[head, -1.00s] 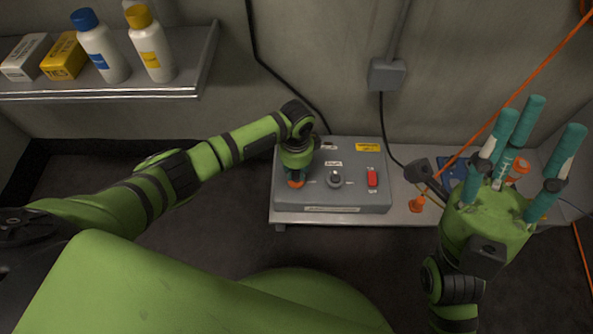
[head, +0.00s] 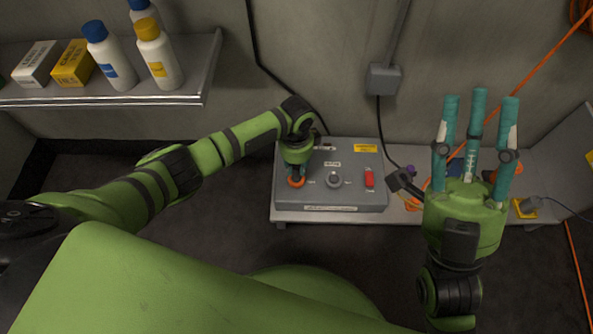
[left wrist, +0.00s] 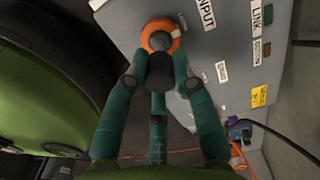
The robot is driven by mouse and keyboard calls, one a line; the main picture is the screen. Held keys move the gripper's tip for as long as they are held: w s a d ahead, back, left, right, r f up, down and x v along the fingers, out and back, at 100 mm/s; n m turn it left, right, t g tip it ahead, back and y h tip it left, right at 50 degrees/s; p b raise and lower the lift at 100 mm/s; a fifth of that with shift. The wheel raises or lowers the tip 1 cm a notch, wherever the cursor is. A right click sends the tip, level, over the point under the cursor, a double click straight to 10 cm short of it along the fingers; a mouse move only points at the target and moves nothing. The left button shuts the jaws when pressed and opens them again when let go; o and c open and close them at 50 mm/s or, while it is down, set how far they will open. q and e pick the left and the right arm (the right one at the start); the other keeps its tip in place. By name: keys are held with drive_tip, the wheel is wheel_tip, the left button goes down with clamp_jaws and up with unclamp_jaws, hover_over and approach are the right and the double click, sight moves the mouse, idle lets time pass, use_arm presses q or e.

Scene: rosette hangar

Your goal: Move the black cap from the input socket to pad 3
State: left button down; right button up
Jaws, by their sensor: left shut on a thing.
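The black cap (left wrist: 160,71) is between the teal fingers of my left gripper (left wrist: 159,66) in the left wrist view, in front of the orange ring (left wrist: 160,34) of the input socket. My left gripper (head: 297,172) is shut on it; the cap is mostly hidden in the head view. The orange ring also shows in the head view (head: 297,182), on the grey box (head: 350,196), just under the fingers. I cannot tell whether the cap is clear of the socket. My right gripper (head: 481,98) is open, its three fingers pointing up, apart and empty. I cannot make out pad 3.
The grey box carries a round knob (head: 333,180) and a red switch (head: 369,179). A shelf (head: 150,95) at upper left holds bottles and boxes.

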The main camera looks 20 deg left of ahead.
use_arm(q)
drive_tip(key=shift+r+p, duration=0.3)
drive_tip(key=shift+r, duration=0.05)
drive_tip(key=shift+r+p, duration=0.6)
drive_tip(key=shift+p, duration=0.05)
drive_tip(key=shift+r, duration=0.15)
use_arm(e)
drive_tip(key=w+f+m+g+h, duration=0.2)
drive_tip(key=w+f+g+h, duration=0.2)
drive_tip(key=w+f+h, duration=0.1)
drive_tip(key=shift+w+f, duration=0.85)
drive_tip(key=shift+f, duration=0.1)
